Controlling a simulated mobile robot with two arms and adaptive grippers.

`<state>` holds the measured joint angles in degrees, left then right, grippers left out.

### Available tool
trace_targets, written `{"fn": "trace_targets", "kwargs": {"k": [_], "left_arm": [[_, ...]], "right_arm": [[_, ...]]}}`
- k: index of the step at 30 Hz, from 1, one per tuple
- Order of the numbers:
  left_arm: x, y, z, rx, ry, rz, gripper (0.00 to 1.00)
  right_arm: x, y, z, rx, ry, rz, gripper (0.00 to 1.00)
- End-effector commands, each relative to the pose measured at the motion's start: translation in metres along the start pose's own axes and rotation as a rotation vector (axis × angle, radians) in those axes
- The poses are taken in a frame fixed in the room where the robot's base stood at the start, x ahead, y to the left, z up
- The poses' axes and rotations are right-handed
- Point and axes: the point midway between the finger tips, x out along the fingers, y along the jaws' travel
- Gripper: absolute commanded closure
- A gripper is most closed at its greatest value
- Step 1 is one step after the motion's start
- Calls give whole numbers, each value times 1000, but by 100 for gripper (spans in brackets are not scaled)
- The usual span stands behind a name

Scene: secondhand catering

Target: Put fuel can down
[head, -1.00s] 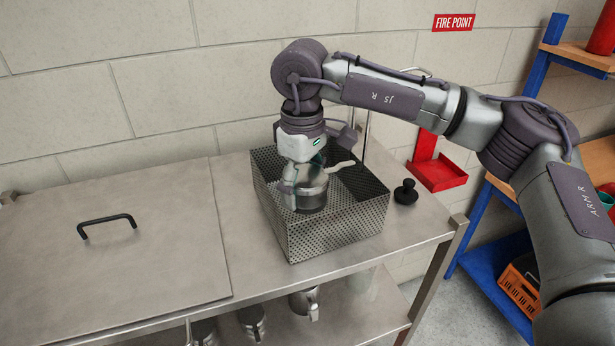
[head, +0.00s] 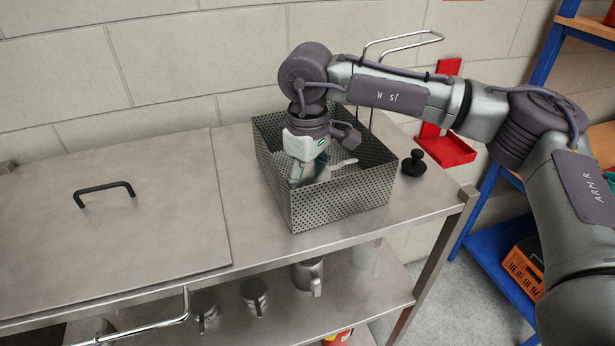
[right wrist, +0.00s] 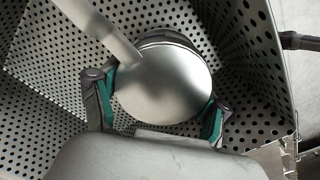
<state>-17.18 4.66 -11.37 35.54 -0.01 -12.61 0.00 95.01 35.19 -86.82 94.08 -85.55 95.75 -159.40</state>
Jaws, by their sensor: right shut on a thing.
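The fuel can (right wrist: 165,85), a round metal vessel with a flat shiny top and a pale bar sticking out to one side, is between the fingers of my right gripper (right wrist: 160,108). In the head view my right gripper (head: 308,178) reaches down inside the perforated metal basket (head: 340,205), and the can's body is mostly hidden behind the basket's front wall. The basket's holed walls (right wrist: 50,45) surround the can in the right wrist view. I cannot tell whether the can touches the basket floor. My left gripper is not in view.
The basket stands on a steel table (head: 250,215). A flat lid with a black handle (head: 104,192) lies to its left, and a black knob (head: 413,163) stands to its right. Several metal jugs (head: 308,275) stand on the lower shelf. A blue rack (head: 500,235) is at the right.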

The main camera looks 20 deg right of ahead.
Motion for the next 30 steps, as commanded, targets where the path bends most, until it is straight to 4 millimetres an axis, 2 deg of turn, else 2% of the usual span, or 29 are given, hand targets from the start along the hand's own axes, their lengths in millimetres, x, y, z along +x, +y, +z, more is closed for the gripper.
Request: {"fn": "trace_targets", "kwargs": {"k": [11,29,30], "left_arm": [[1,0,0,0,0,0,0],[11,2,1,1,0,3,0],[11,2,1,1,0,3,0]], "right_arm": [[0,0,0,0,1,0,70],[12,0,0,0,1,1,70],[12,0,0,0,1,1,23]]}}
